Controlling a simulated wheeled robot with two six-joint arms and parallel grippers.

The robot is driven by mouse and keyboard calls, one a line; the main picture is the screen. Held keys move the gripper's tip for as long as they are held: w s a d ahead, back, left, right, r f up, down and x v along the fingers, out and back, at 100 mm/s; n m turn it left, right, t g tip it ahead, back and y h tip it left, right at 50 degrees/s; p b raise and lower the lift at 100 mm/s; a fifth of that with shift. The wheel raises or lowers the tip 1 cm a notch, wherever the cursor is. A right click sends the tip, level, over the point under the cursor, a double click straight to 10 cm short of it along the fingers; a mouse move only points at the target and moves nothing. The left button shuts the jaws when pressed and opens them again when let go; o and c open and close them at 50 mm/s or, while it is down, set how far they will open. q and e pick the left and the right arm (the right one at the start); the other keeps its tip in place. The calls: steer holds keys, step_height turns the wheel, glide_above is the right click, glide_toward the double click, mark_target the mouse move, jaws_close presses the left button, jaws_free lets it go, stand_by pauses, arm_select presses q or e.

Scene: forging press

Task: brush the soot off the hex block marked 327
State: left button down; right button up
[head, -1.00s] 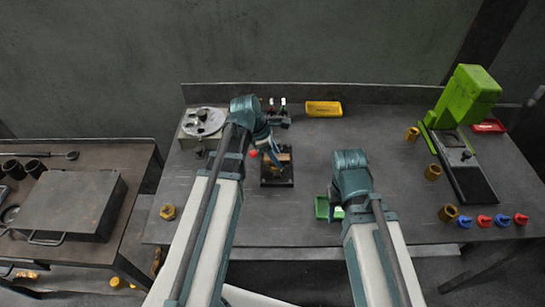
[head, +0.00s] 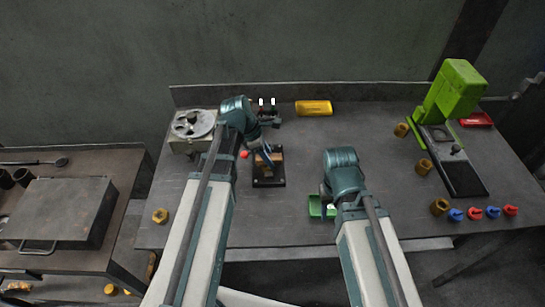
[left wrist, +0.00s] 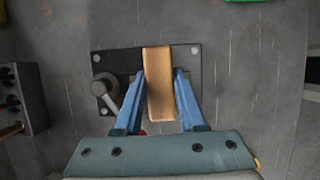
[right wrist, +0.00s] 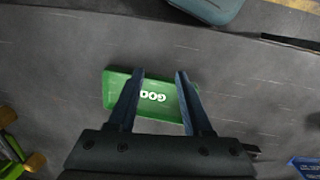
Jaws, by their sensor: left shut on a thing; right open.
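My left gripper (head: 265,155) is shut on a tan, wood-like block (left wrist: 159,84), which looks like the back of a brush. No bristles show. The block is over a black fixture plate (left wrist: 193,78) with a grey lever at its left. Whether it touches anything below is hidden. My right gripper (right wrist: 161,74) is open and empty above the green tray (right wrist: 116,90), whose label reads like GOOD upside down. Brass hex blocks stand at the right (head: 401,130), (head: 424,166), (head: 439,206) and one at the left (head: 160,215). No 327 mark is readable.
A green press (head: 452,92) stands at the right, by a red tray (head: 476,119). Blue and red pieces (head: 474,213) line the front right. A yellow tray (head: 313,107) and a round-topped device (head: 193,124) are at the back.

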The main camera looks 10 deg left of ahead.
arm_select(q)
steer(key=shift+a, duration=0.1)
step_height(320, 180, up, 6)
steer(key=p, duration=0.6)
arm_select(e)
step_height(320, 180, up, 6)
stand_by(0.3)
